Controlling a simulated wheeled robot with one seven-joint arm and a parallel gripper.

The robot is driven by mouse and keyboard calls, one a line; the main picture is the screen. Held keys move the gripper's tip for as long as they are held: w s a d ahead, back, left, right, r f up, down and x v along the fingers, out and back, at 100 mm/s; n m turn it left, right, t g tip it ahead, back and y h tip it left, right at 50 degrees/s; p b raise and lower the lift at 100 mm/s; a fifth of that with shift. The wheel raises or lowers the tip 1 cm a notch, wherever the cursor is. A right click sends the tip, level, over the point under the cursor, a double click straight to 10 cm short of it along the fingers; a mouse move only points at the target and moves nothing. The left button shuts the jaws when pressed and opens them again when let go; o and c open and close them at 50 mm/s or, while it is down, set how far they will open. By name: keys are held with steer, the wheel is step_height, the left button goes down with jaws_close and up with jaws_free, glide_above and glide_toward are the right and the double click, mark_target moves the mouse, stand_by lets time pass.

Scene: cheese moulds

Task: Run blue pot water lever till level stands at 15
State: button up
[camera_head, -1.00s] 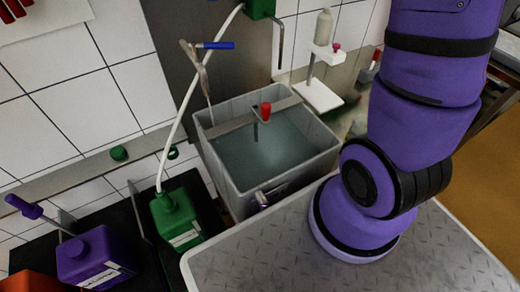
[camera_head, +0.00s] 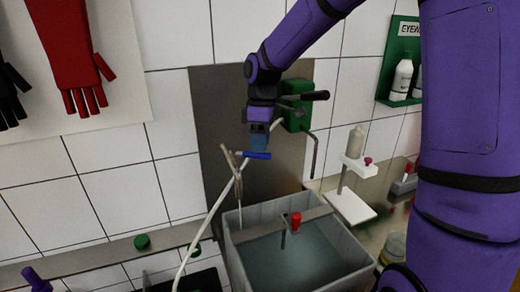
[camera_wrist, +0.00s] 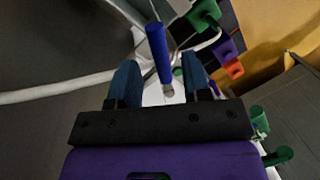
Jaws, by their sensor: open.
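The blue water lever (camera_head: 254,155) sticks out to the right from the tap over the basin. My gripper (camera_head: 258,138) is just above and at the lever, pointing down, with its blue fingers apart. In the wrist view the lever (camera_wrist: 157,45) lies in front of and partly between the open fingers (camera_wrist: 160,80), and they are not closed on it. The grey basin (camera_head: 235,256) below holds cloudy water (camera_head: 295,258). A red-topped float or gauge (camera_head: 296,221) stands at its crossbar. No level number is readable.
A green dispenser (camera_head: 296,115) with a bent spout is on the steel wall plate, right beside my gripper. A pale hose (camera_head: 212,205) runs past the tap. A white stand with a bottle (camera_head: 352,180) is to the right.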

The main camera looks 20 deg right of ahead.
steer(key=shift+s+a+f, duration=0.1)
steer(key=shift+s+f, duration=0.1)
steer(key=shift+f, duration=0.85)
jaws_close()
steer(key=shift+w, duration=0.1)
steer(key=shift+w+d+n+h, duration=0.2)
steer(key=shift+w+n, duration=0.4)
steer(key=shift+n, duration=0.45)
steer(key=shift+w+d+n+h, duration=0.1)
steer(key=shift+w+n+h, duration=0.1)
steer(key=shift+w+n, duration=0.6)
steer(key=shift+w+d+n+h, duration=0.15)
steer(key=shift+w+n, duration=0.25)
steer(key=shift+n, duration=0.85)
